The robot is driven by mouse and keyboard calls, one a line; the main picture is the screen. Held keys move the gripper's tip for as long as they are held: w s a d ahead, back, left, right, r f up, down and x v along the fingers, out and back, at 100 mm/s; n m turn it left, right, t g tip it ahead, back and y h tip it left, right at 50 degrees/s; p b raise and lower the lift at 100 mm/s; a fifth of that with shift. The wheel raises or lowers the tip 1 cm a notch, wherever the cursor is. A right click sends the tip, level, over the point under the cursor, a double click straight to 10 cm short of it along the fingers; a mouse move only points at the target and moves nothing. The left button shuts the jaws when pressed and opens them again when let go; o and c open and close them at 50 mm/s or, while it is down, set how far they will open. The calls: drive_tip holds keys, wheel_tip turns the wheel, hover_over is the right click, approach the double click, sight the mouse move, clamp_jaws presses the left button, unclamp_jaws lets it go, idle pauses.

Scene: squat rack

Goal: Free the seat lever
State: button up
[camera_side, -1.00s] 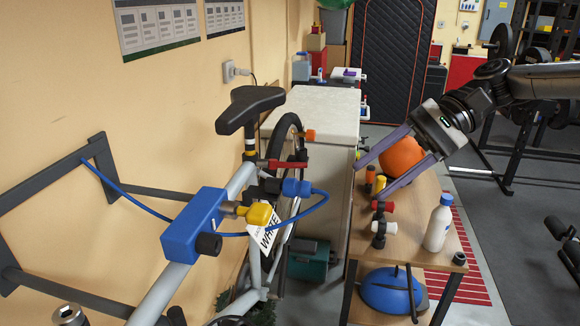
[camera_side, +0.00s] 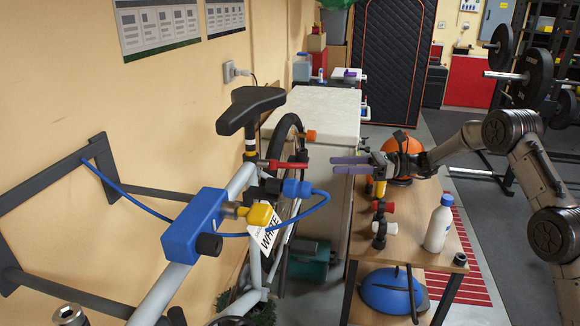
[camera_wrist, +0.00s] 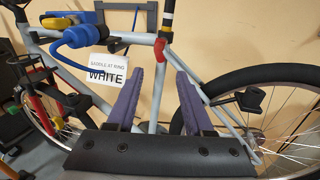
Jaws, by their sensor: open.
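The red seat lever (camera_side: 287,164) sticks out to the right from the clamp below the black saddle (camera_side: 250,106). A white tag (camera_wrist: 107,71) reads "SADDLE AT RING WHITE". My gripper (camera_side: 334,165) is open and empty, to the right of the lever at about its height, apart from it. Its purple-grey fingers (camera_wrist: 170,70) point toward the bike.
A blue clamp (camera_side: 193,225) with a yellow knob (camera_side: 259,215) holds the frame, and a blue cable loops right of it. The wall is close on the left.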

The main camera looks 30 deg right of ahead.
sight(290, 166)
drive_tip(key=x, duration=1.3)
drive_tip(key=shift+a+r, duration=0.1)
drive_tip(key=shift+a, duration=0.1)
clamp_jaws()
idle(0.9)
